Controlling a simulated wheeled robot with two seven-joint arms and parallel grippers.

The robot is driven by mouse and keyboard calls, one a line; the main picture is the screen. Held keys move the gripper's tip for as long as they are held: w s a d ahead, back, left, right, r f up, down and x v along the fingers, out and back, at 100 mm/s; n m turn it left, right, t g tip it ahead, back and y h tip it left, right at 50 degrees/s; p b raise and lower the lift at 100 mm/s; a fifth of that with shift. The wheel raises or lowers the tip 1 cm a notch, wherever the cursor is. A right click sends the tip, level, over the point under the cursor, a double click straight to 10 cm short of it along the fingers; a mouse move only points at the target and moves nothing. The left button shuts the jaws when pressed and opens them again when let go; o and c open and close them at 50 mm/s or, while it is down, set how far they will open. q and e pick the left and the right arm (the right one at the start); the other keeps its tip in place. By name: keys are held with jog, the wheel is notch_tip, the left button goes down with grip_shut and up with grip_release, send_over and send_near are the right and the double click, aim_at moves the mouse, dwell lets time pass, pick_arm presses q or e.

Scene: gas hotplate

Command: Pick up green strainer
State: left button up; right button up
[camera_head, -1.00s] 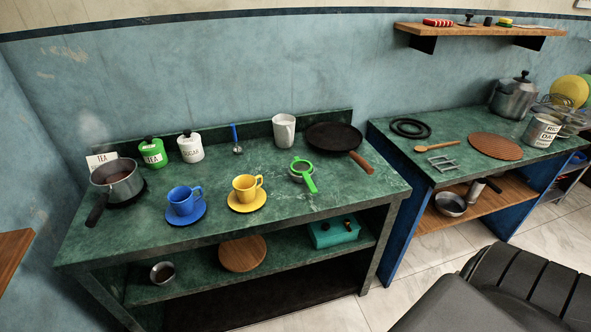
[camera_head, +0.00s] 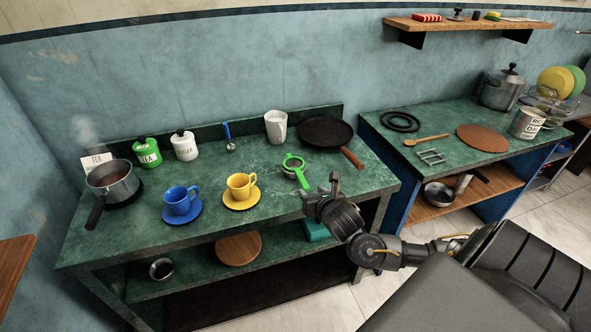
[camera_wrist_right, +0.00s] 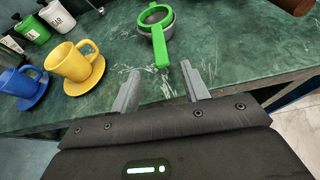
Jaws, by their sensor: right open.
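The green strainer (camera_head: 295,170) lies on the green marble tabletop, right of the yellow cup, with its handle pointing toward the front edge. In the right wrist view the strainer (camera_wrist_right: 158,40) is ahead, its handle end pointing at the gap between my fingers. My right gripper (camera_head: 321,193) is at the table's front edge, just in front of the strainer's handle. In the right wrist view the right gripper (camera_wrist_right: 163,86) is open and empty, its fingers apart and short of the handle or beside its end; contact cannot be told. My left gripper is not in view.
A yellow cup (camera_head: 241,184) on a saucer and a blue cup (camera_head: 181,200) stand to the left. A frying pan (camera_head: 325,132) and white jug (camera_head: 276,125) stand behind. A steaming saucepan (camera_head: 111,182) is at far left.

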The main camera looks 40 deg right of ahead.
aim_at(304, 183)
jog(key=shift+n, duration=0.4)
jog(key=x, duration=0.3)
jog(key=r+x, duration=0.1)
jog(key=x, duration=0.1)
jog(key=shift+w+d+f, duration=0.15)
jog(key=shift+w+d, duration=0.1)
jog(key=shift+w, duration=0.2)
jog(key=shift+w+d+f+p, duration=0.1)
jog(key=shift+w+p, duration=0.25)
jog(key=shift+p, duration=0.1)
jog(key=p+x, duration=0.1)
jog(key=x, duration=0.3)
jog(key=shift+w+f, duration=0.1)
jog(key=shift+f, duration=0.15)
grip_shut()
